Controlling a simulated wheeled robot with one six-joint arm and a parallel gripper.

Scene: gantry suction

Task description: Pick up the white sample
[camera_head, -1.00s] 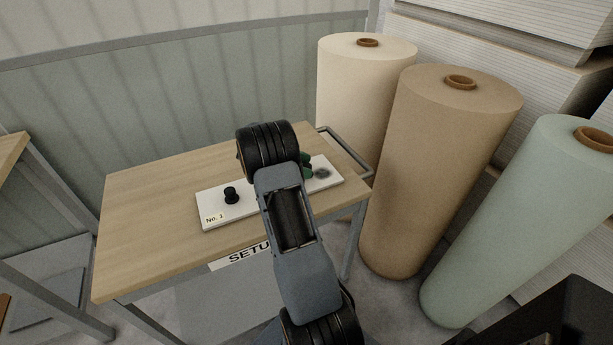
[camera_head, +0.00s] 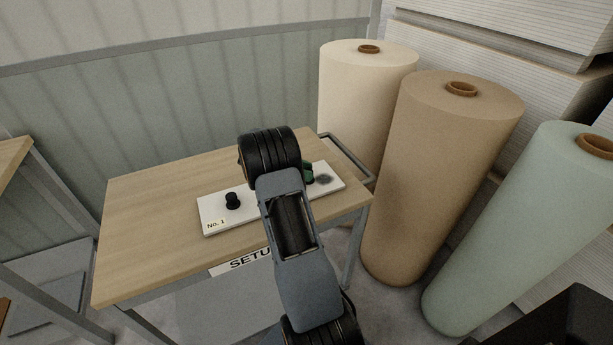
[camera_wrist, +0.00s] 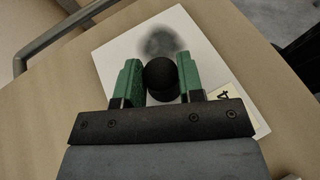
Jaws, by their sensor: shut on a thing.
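A flat white plate (camera_wrist: 123,46) lies under my gripper (camera_wrist: 161,82) in the wrist view. It bears a black round knob (camera_wrist: 161,77), a dark grey smudge and a pale yellow label (camera_wrist: 226,95), partly hidden. My gripper's green fingers are shut on the knob, one on each side. In the head view the plate's right part (camera_head: 334,184) shows beside my arm, with a bit of a green finger (camera_head: 309,172). White surface with another black knob (camera_head: 232,201) and a "No. 1" label (camera_head: 215,225) shows left of my arm. My arm hides whether both parts are one plate.
The wooden table (camera_head: 150,215) has free room at its left and back. A metal rail (camera_head: 345,155) edges its right end. Large cream (camera_head: 350,95), tan (camera_head: 440,170) and pale green (camera_head: 530,220) rolls stand close to the right.

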